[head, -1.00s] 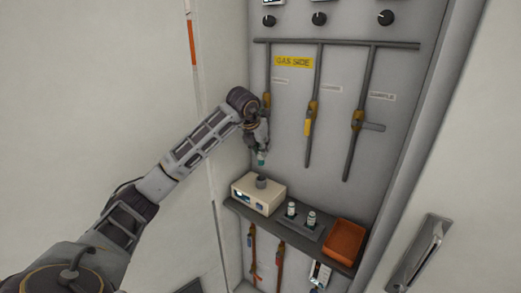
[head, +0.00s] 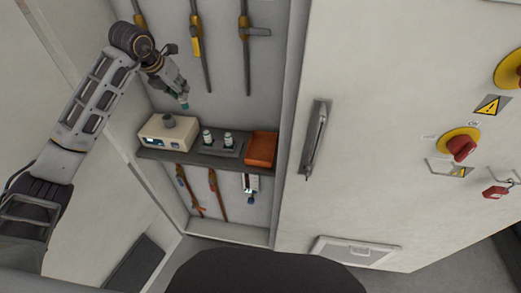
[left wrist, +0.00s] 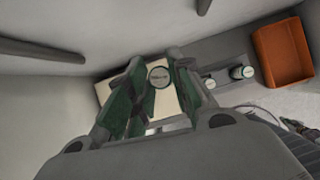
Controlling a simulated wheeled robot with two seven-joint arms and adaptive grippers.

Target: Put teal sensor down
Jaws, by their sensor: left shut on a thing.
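My left gripper (head: 183,98) is shut on the teal sensor (head: 185,104), a small cylinder with a teal band, and holds it in the air above the shelf. In the left wrist view, a round labelled top, seemingly the sensor's (left wrist: 160,77), shows between the fingers (left wrist: 160,92). In the head view the sensor appears above and right of the grey cup (head: 168,121) on the cream instrument box (head: 160,135). A dark holder (head: 222,151) beside the box carries two similar upright vials (head: 207,137). My right gripper is not in view.
An orange bin (head: 261,149) stands at the right end of the narrow grey shelf (head: 185,158). Pipes with yellow valves (head: 196,46) run down the back wall above. The cabinet door handle (head: 316,138) stands to the right.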

